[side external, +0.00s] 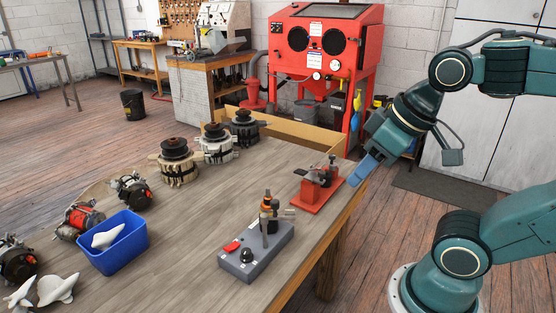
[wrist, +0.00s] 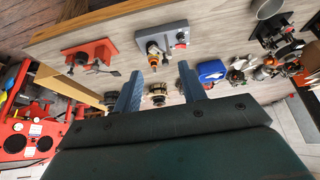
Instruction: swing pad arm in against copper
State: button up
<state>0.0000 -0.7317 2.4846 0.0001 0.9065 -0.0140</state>
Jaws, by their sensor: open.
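A grey box fixture (side external: 256,254) stands on the bench with a red switch, a black knob and an upright post. An orange-brown, copper-like part (side external: 267,203) sits at the post, and a thin arm juts out beside it; whether they touch is too small to tell. The fixture also shows in the wrist view (wrist: 176,36). A red stand (side external: 314,193) with a dark clamp-like piece is right of it. I cannot tell for certain which piece is the pad arm. My gripper (side external: 363,172) is open and empty, right of the red stand near the bench edge; its blue fingers show in the wrist view (wrist: 160,72).
Several alternators (side external: 178,160) stand along the bench's far side. A blue bin (side external: 112,246) with a white piece is at the left, with loose white pieces beside it. A red blasting cabinet (side external: 325,50) stands behind. The bench front between bin and grey fixture is clear.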

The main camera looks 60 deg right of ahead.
jog(key=w+r+n+g, duration=0.2)
jog(key=w+n+g, duration=0.1)
jog(key=w, duration=0.7)
jog(key=n+g, duration=0.3)
jog(key=n, duration=0.1)
send_over(275, 201)
notch_tip(275, 201, down, 3)
jog(key=shift+f, duration=0.1)
notch_tip(275, 201, down, 14)
jog(key=shift+r, duration=0.2)
grip_shut()
